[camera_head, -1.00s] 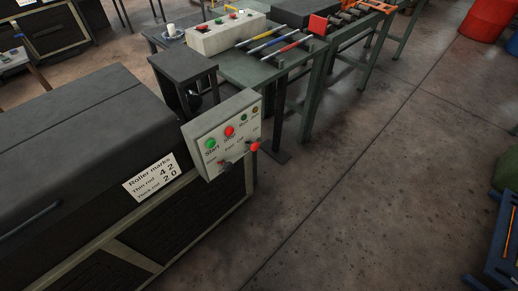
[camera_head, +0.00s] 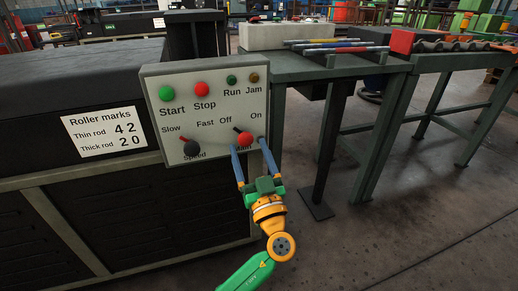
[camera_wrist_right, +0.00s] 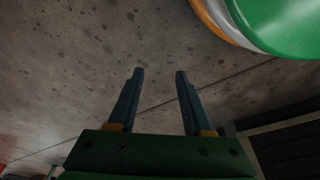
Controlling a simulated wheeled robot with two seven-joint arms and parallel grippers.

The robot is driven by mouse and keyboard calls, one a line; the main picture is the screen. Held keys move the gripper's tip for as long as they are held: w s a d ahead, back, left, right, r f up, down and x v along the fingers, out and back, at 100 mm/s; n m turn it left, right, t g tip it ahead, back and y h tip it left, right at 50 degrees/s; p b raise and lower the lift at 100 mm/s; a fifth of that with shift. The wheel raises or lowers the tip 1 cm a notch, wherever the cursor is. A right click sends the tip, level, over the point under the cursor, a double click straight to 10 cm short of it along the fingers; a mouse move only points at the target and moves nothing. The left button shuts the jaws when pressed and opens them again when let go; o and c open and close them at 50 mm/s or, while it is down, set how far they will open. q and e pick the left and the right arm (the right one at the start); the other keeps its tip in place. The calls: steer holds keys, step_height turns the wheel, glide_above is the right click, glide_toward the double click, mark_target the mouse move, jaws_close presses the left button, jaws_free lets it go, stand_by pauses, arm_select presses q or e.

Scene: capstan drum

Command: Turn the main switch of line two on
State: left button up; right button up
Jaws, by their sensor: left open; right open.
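A grey control panel (camera_head: 212,108) faces me in the head view, with a red-knobbed switch (camera_head: 243,138) at its lower right, below the words Off and On. Its lower label is partly hidden by my gripper. I cannot tell clearly which word the knob points at. My left gripper (camera_head: 248,145) is open in front of the panel, its blue fingers on either side of the red knob; contact is not clear. My right gripper (camera_wrist_right: 158,75) is open and empty over the floor in the right wrist view, and does not show in the head view.
A black-knobbed Speed switch (camera_head: 191,148) sits left of the red one. A green Start button (camera_head: 167,94) and a red Stop button (camera_head: 201,89) are above. A green table (camera_head: 310,68) with rods stands behind at right. Open floor (camera_head: 410,220) lies right.

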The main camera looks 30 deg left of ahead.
mark_target(247, 143)
arm_select(q)
steer(key=x, duration=0.4)
steer(key=shift+f, duration=0.15)
jaws_close()
arm_select(e)
steer(key=shift+s+f, duration=0.3)
steer(key=shift+f, duration=0.2)
